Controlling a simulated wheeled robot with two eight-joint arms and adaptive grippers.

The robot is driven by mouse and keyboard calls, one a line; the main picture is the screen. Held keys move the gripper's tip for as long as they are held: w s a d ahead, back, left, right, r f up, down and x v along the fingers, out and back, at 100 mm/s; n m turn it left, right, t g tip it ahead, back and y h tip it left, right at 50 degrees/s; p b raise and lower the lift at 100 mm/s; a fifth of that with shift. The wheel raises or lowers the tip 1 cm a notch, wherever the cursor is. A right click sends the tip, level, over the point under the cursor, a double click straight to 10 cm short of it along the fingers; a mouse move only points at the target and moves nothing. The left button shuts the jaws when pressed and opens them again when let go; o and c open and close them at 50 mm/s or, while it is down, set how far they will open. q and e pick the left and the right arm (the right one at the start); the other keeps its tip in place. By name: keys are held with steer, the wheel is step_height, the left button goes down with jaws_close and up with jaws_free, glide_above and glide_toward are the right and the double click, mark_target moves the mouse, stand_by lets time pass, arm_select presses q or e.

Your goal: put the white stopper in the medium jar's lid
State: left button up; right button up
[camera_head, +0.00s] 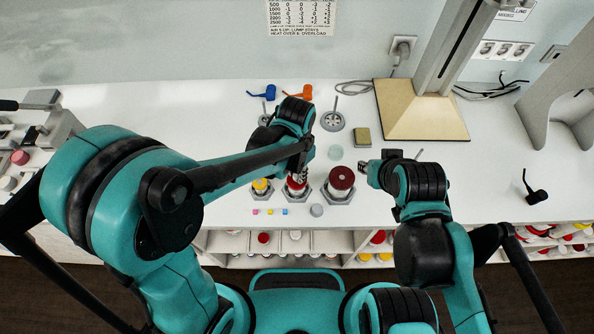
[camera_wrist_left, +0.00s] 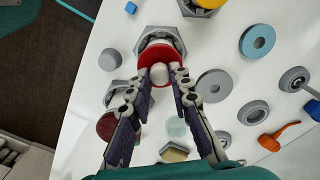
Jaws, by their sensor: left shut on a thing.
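The medium jar with its red lid (camera_head: 291,183) stands in a hex base (camera_head: 297,198), between the yellow-lidded jar (camera_head: 261,185) and the dark red-lidded jar (camera_head: 342,178). My left gripper (camera_wrist_left: 162,75) is shut on the white stopper (camera_wrist_left: 158,73), right at the red lid (camera_wrist_left: 150,52) in the left wrist view. The stopper overlaps the lid's near part there; I cannot tell whether it touches or sits in it. In the head view the gripper hides part of the lid and the stopper. My right gripper (camera_head: 367,171) is right of the dark red-lidded jar; its jaw opening is unclear.
A grey ball-like piece (camera_head: 316,210) and several small coloured cubes (camera_head: 270,212) lie along the front edge. A pale disc (camera_head: 335,152) and a tan block (camera_head: 362,136) lie behind. Blue (camera_head: 263,92) and orange (camera_head: 299,92) tools lie farther back. The right table area is mostly clear.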

arm_select(q)
steer(key=shift+f+b, duration=0.35)
steer(key=shift+f, duration=0.05)
stand_by(0.4)
steer(key=o, duration=1.2)
steer(key=shift+r+p, duration=2.65)
steer(key=shift+r, duration=0.9)
steer(key=shift+a, duration=0.1)
